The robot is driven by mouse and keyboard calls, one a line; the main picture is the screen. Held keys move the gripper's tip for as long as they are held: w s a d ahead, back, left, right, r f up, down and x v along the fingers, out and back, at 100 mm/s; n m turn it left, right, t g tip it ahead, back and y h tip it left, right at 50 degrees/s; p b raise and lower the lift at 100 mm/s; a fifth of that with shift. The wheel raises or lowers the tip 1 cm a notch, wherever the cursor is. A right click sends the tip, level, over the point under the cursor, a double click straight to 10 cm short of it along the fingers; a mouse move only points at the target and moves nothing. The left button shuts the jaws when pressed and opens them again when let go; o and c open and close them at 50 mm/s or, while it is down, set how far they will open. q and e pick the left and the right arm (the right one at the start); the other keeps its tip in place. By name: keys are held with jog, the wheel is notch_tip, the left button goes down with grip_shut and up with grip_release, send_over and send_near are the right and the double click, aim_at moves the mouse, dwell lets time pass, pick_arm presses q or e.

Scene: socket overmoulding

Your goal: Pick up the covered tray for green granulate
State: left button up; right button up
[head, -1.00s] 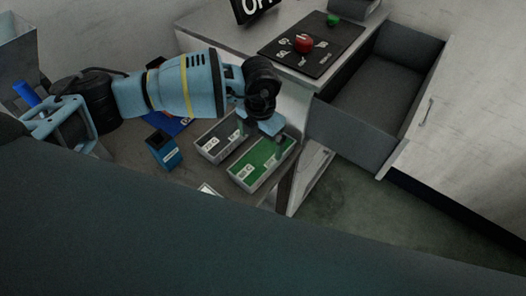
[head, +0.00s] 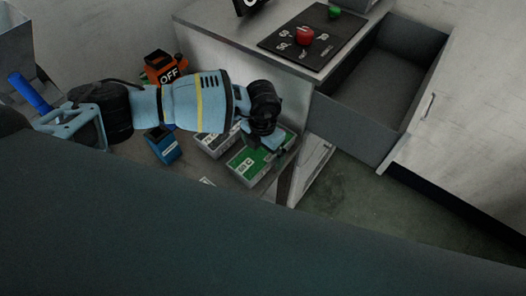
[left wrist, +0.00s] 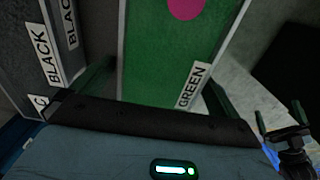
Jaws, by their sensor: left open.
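The green-granulate tray (head: 245,168) is a grey box with a green top, on the bench. In the left wrist view its green top (left wrist: 165,60) bears a GREEN label and a magenta spot. My left gripper (head: 271,142) is at the tray's far right end. In the left wrist view my left gripper (left wrist: 158,88) is open, one finger on each side of the tray; whether they touch it is unclear. What looks like my right gripper (left wrist: 280,118) shows at the lower right edge there, its fingers apart.
The tray with BLACK labels (left wrist: 40,50) stands close beside the green one. A blue bin (head: 163,146) and an orange bin (head: 160,66) are further left. A cabinet with an open, empty drawer (head: 370,85) is at the right.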

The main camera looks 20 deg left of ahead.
pick_arm(q)
jog(key=c, duration=1.2)
jog(key=shift+w+r, duration=0.1)
jog(key=shift+c, duration=0.8)
jog(key=shift+r, duration=0.35)
jog(key=r, duration=0.3)
jog(key=shift+d, duration=0.25)
jog(key=s+d+r, duration=0.1)
jog(key=s+d, duration=0.7)
jog(key=d, duration=0.5)
jog(key=shift+d+r+b, duration=0.15)
jog(key=shift+d+b, duration=0.05)
jog(key=shift+b, duration=0.1)
